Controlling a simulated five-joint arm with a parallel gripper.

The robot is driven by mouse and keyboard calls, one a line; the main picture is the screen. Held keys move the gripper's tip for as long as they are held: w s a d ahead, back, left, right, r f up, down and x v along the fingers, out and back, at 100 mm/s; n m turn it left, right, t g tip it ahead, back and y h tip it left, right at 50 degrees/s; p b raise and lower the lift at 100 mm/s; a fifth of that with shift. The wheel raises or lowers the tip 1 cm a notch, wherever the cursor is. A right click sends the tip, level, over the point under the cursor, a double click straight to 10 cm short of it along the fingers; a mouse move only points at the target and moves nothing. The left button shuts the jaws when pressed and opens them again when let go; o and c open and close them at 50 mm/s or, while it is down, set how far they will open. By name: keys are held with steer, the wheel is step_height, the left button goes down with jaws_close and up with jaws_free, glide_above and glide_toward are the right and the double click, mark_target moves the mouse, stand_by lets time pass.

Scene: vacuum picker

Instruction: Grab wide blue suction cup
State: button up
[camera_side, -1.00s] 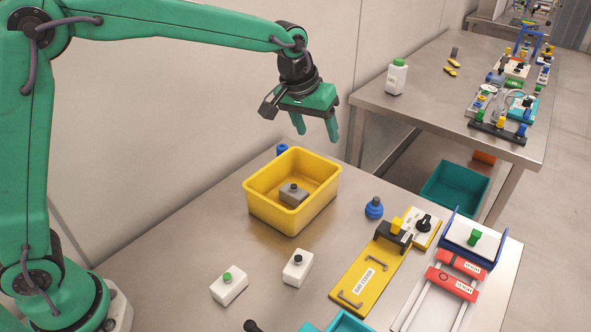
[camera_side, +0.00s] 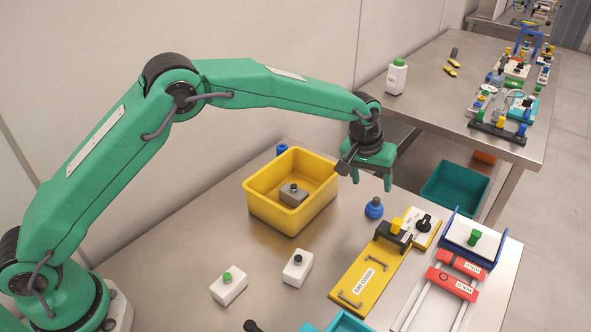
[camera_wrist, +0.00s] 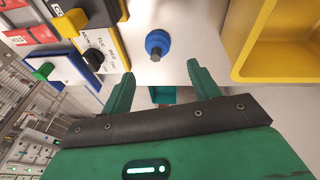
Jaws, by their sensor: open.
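The wide blue suction cup (camera_side: 374,208) stands on the steel table to the right of the yellow bin. It also shows in the wrist view (camera_wrist: 157,43), above and between my two green fingers and apart from them. My gripper (camera_side: 372,181) is open and empty, above the table close to the blue cup. In the wrist view the open fingers of my gripper (camera_wrist: 157,80) spread on either side of a line toward the cup. A smaller blue piece (camera_side: 282,149) sits behind the yellow bin, partly hidden.
The yellow bin (camera_side: 262,212) holds a grey block with a dark knob. A yellow panel (camera_side: 345,290), a blue-sided fixture (camera_side: 497,262) and red blocks (camera_side: 452,283) lie to the right. Two white blocks (camera_side: 228,288) (camera_side: 297,267) stand in front. Table around the cup is mostly clear.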

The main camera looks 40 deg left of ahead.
mark_target(375, 198)
steer(key=shift+x, duration=1.3)
steer(key=shift+f, duration=0.1)
steer(key=shift+d+x, duration=0.2)
steer(key=shift+x, duration=2.3)
steer(key=c, duration=1)
